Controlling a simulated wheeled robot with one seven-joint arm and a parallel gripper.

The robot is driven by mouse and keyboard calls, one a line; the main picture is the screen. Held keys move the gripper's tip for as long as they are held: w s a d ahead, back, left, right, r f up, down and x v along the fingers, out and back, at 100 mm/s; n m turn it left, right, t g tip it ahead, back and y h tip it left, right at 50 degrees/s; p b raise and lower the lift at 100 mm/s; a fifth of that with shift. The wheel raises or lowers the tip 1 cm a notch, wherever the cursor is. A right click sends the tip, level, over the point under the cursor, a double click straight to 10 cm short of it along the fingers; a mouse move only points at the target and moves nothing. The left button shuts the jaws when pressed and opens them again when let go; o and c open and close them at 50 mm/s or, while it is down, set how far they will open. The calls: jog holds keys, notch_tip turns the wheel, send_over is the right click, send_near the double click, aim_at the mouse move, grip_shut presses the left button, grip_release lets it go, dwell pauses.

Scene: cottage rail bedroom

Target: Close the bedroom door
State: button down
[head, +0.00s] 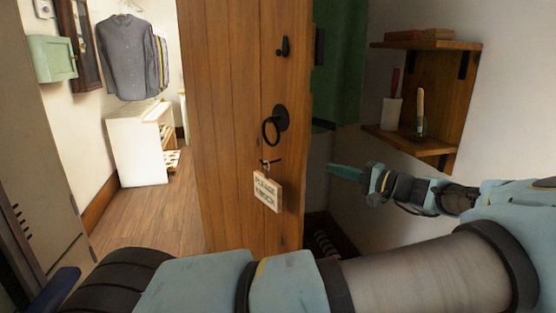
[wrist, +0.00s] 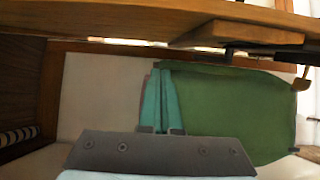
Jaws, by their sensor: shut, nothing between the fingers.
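The wooden plank door (head: 222,110) stands open in the middle of the head view, its edge facing right. It carries a black ring handle (head: 271,130), a small black latch above it and a hanging sign (head: 267,191) below. My gripper (head: 332,168) is just right of the door's edge in the picture, shut and empty. I cannot tell whether it touches the door. In the wrist view the closed teal fingers (wrist: 165,100) point towards a green cloth (wrist: 235,112). Wood crosses the top of that view; I cannot tell which piece it is.
A wooden wall shelf (head: 453,105) with a white cup and a small jar is above my forearm on the right. Left of the door, floorboards (head: 155,215) are clear. A white shelf unit (head: 133,147), hanging shirts (head: 127,55) and a grey cabinet (head: 25,120) are at left.

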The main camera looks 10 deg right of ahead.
aim_at(294, 163)
jog(key=shift+w+a+r+p, duration=0.1)
jog(key=shift+w+a+p, duration=0.7)
jog(key=shift+a, duration=0.95)
jog(key=shift+w+a+f+p, duration=0.1)
jog(key=shift+w+a+p, duration=0.35)
jog(key=shift+w+a, duration=1)
jog(key=shift+w+a+r+p, duration=0.1)
jog(key=shift+w+a+p, duration=0.55)
jog(key=shift+a, duration=1.4)
jog(key=shift+s, duration=0.1)
